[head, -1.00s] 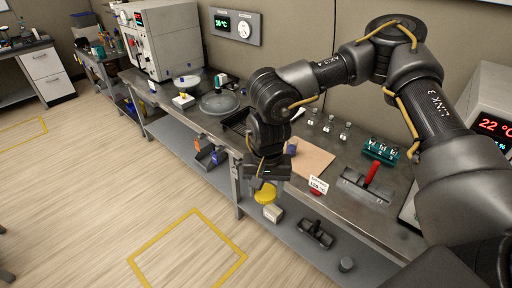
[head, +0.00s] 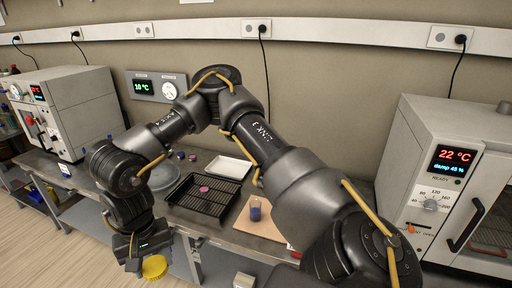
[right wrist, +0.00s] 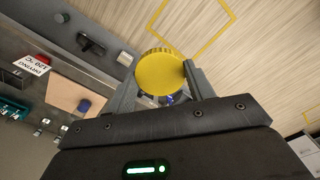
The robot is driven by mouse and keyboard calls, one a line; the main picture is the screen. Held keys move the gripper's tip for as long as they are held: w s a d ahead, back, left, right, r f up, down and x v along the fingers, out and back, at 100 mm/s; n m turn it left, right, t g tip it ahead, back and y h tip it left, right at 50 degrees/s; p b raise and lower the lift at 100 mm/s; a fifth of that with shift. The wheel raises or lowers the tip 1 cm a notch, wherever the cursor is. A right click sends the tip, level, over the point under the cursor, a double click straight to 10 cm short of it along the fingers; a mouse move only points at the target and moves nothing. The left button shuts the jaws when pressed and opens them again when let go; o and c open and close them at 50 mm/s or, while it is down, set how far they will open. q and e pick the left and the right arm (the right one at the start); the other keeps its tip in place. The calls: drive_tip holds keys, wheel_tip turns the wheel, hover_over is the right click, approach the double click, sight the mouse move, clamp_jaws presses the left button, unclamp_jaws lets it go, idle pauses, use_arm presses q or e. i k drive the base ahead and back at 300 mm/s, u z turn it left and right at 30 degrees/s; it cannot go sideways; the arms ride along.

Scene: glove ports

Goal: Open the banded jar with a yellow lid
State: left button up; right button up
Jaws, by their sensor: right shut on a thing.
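My right gripper (head: 145,262) is beyond the front edge of the bench (head: 222,232). It is shut on a round yellow lid (head: 154,267) with a ribbed rim. In the right wrist view the lid (right wrist: 160,72) sits between the two fingers. Whether anything hangs beneath the lid is hidden; a small bluish patch shows behind it there. A small open-looking vessel with blue-purple contents (head: 255,210) stands on a tan board (head: 243,222); I cannot tell whether it has bands. My left gripper is not in view.
A black wire rack (head: 210,200) with a pink item and a white tray (head: 230,168) lie left of the board. A 22 °C oven (head: 465,180) stands at right; another instrument (head: 65,110) stands at far left. My right arm spans the bench. Open floor lies in front.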

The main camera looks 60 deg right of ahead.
sight(255, 206)
drive_tip(key=z, duration=0.6)
drive_tip(key=i, duration=0.95)
drive_tip(key=z, duration=0.85)
